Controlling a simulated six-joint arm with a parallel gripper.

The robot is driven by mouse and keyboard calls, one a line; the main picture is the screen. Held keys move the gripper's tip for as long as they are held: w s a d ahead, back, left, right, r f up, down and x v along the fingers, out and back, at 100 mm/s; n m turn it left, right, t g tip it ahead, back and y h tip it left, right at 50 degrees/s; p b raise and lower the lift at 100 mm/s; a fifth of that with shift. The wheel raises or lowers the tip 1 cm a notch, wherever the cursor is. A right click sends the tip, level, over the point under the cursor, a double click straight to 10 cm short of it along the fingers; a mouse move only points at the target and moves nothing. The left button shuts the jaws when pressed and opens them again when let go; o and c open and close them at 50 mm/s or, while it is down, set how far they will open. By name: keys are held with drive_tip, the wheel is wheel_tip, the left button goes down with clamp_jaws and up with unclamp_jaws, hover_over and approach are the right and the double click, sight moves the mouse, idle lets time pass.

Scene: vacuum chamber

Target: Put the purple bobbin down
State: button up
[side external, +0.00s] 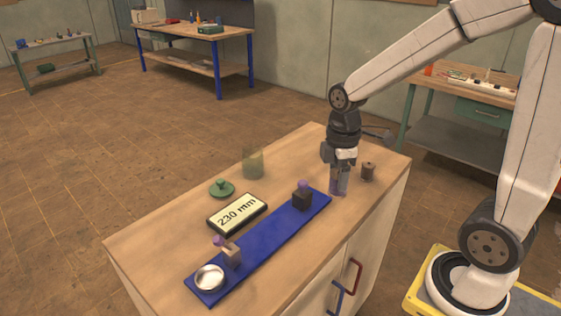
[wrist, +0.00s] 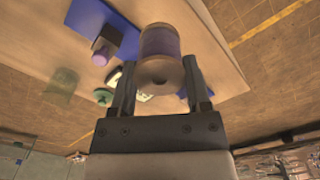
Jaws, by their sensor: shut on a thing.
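The purple bobbin (wrist: 159,42) is a spool with tan flanges and purple winding. My gripper (wrist: 160,85) is shut on it, with one finger on each side in the wrist view. In the side view my gripper (side external: 339,172) points down and holds the bobbin (side external: 338,187) upright over the right part of the wooden table (side external: 150,240), just beyond the end of the blue board. The bobbin's lower end is close to the tabletop; I cannot tell whether it touches. Its upper part is hidden by the fingers in the side view.
The blue board (side external: 262,243) carries a dark block (side external: 302,200), a light block (side external: 232,256) and a silver dish (side external: 209,278). A "230 mm" display (side external: 237,214), green lid (side external: 222,188) and glass jar (side external: 252,163) stand behind.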

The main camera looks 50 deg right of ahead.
drive_tip(key=s+d+m, duration=0.7)
drive_tip(key=s+d, duration=0.1)
drive_tip(key=d, duration=0.4)
drive_tip(key=shift+d+f, duration=0.25)
drive_tip(key=shift+d, duration=0.1)
drive_tip(key=shift+w+d+f, duration=1.05)
drive_tip(key=shift+w+f, duration=0.5)
drive_tip(key=shift+w, duration=0.4)
drive_tip(key=shift+w+d+f, duration=1.1)
drive_tip(key=shift+w+f, duration=0.5)
drive_tip(key=shift+w, duration=0.35)
drive_tip(key=shift+w+d+f, duration=1.05)
drive_tip(key=shift+w+f, duration=0.5)
drive_tip(key=shift+w, duration=0.4)
drive_tip(key=shift+w+d+f, duration=0.15)
drive_tip(key=shift+w+f, duration=0.1)
drive_tip(key=shift+f, duration=1.6)
